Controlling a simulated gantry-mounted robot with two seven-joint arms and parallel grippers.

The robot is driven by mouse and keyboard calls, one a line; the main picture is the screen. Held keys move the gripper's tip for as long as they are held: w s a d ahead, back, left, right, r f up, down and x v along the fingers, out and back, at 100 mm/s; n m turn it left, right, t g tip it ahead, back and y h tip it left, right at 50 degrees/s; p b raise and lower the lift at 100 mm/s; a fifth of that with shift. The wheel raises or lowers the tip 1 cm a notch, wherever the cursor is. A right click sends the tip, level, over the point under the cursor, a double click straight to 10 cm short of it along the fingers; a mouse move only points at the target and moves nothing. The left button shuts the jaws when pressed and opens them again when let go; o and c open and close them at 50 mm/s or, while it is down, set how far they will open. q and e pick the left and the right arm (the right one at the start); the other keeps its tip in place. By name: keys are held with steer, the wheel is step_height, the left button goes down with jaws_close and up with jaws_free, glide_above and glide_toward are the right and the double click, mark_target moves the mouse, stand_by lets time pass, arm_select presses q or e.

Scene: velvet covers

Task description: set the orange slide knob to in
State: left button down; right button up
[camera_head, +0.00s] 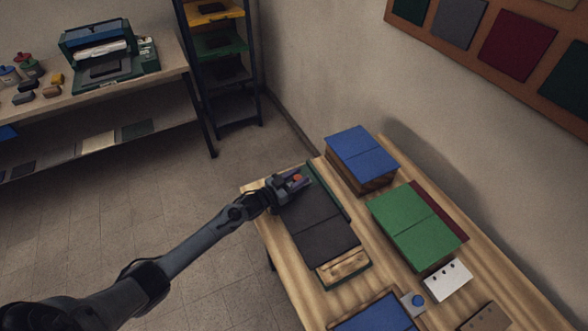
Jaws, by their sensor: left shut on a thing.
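The orange slide knob (297,177) shows as a small orange patch at the far end of a dark-covered box (320,228) on the wooden table. My left gripper (293,181) is at that end of the box, shut on the knob, with its fingers hiding part of it. My left arm reaches in from the lower left. The slide's track and its marks are too small to read. My right gripper is not in view.
A blue-topped box (362,152) and a green-covered box (414,222) stand to the right on the table (466,270). A white plate with holes (448,280) and a blue button (418,300) are near the bottom. Open floor lies left of the table.

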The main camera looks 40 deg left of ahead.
arm_select(q)
steer(key=shift+s+d+r, duration=0.1)
steer(key=shift+s+d, duration=0.2)
steer(key=shift+d, duration=0.35)
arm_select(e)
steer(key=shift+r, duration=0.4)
arm_select(q)
steer(key=c, duration=0.8)
jaws_free()
steer(key=shift+o, duration=0.2)
steer(key=shift+s+a, duration=0.1)
steer(key=shift+s, duration=0.05)
steer(key=p+v, duration=0.1)
steer(key=v, duration=0.9)
steer(key=shift+s+a, duration=0.1)
steer(key=shift+s, duration=0.1)
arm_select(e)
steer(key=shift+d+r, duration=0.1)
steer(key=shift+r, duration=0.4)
